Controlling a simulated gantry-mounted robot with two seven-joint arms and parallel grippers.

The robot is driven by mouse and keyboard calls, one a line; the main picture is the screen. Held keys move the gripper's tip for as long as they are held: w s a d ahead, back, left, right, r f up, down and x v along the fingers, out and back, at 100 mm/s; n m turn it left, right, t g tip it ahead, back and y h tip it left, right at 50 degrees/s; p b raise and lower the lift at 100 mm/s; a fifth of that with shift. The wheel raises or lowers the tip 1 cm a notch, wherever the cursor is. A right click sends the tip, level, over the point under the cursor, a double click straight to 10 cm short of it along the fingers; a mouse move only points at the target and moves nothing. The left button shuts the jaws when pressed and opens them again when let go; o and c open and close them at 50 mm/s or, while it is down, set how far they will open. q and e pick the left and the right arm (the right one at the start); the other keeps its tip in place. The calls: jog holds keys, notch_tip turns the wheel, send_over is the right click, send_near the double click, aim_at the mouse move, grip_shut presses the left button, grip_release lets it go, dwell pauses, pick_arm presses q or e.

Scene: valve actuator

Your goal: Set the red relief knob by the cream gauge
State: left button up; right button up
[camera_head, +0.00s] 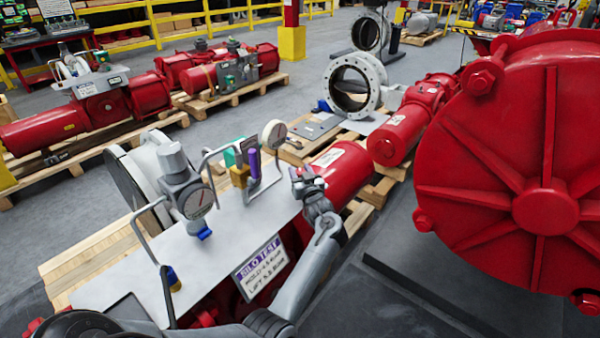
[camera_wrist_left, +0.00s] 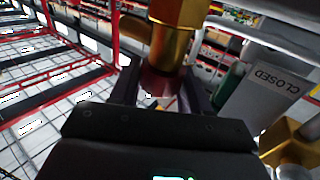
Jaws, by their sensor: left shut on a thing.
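My left gripper (camera_head: 305,182) is at the right end of the grey panel (camera_head: 235,220) in the head view. In the left wrist view my left gripper (camera_wrist_left: 160,92) is shut on the red relief knob (camera_wrist_left: 160,80), which sits against a brass body (camera_wrist_left: 178,30). The fingers hide the sides of the knob. A pale, cream-rimmed gauge (camera_head: 274,134) stands on a pipe at the panel's back edge; its reading is too small to tell. A second gauge (camera_head: 198,202) is on a grey regulator at the left. My right gripper is not in view.
A sign (camera_head: 260,268) on the panel's front reads "SILO TEST, HOLD 4.5 BAR, LIFT 5.5 BAR". A purple handle (camera_head: 253,164) and bent pipes stand near the gauge. A "CLOSED" tag (camera_wrist_left: 262,92) is close beside my left gripper. A large red flanged housing (camera_head: 530,150) fills the right.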

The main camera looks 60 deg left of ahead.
pick_arm(q)
jog(key=o, duration=1)
jog(key=shift+c, duration=0.2)
jog(key=shift+s+d+p, duration=0.15)
jog(key=shift+d+p, duration=0.2)
jog(key=shift+d, duration=0.25)
jog(key=p+v, duration=0.2)
jog(key=v, duration=0.7)
jog(key=shift+d+p, duration=0.3)
jog(key=shift+p, duration=0.05)
jog(key=shift+s, duration=0.1)
